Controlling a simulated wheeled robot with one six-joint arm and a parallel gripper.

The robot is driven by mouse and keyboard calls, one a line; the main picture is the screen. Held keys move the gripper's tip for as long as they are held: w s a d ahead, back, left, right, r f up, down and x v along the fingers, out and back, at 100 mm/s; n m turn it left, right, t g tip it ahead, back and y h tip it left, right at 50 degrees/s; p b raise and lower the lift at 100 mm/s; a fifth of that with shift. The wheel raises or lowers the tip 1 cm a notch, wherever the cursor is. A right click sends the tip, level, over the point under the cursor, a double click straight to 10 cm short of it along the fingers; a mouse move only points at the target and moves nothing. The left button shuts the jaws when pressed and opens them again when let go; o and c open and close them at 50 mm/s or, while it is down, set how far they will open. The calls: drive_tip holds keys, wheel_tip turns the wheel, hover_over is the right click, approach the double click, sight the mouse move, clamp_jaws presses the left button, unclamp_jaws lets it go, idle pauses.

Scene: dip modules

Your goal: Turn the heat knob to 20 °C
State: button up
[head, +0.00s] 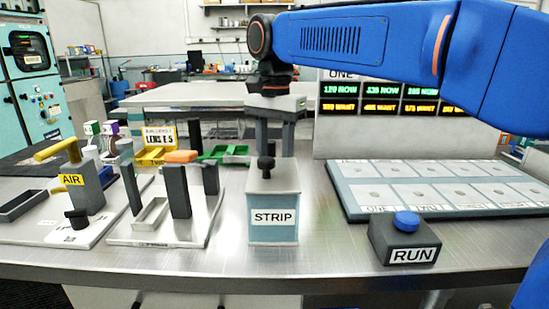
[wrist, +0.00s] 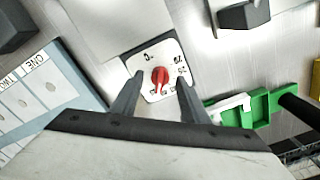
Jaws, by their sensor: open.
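The red heat knob (wrist: 160,76) sits on a white dial plate (wrist: 152,93) in the wrist view, with small black marks around it. The marks are too small to read surely, so I cannot tell its setting. My gripper (wrist: 158,95) is open, with one dark finger left of the knob and one right of it in the picture. I cannot tell how far above the knob the fingertips are. In the head view my gripper (head: 274,140) points down over the back of the bench, and the knob is hidden there.
A green tray (wrist: 240,108) lies right of the dial in the wrist view. The STRIP box (head: 274,220) with a black knob stands in front of my gripper. A blue RUN button (head: 406,219) and labelled pad board (head: 350,190) are at right; the AIR fixture (head: 82,190) is at left.

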clamp_jaws()
drive_tip(key=shift+n, duration=0.3)
drive_tip(key=n, duration=1.2)
drive_tip(key=shift+a+n, duration=0.1)
drive_tip(key=shift+n, duration=0.2)
drive_tip(key=n, duration=0.3)
drive_tip(key=shift+n, duration=0.3)
drive_tip(key=n, duration=0.3)
drive_tip(key=shift+n, duration=0.4)
drive_tip(key=n, duration=0.7)
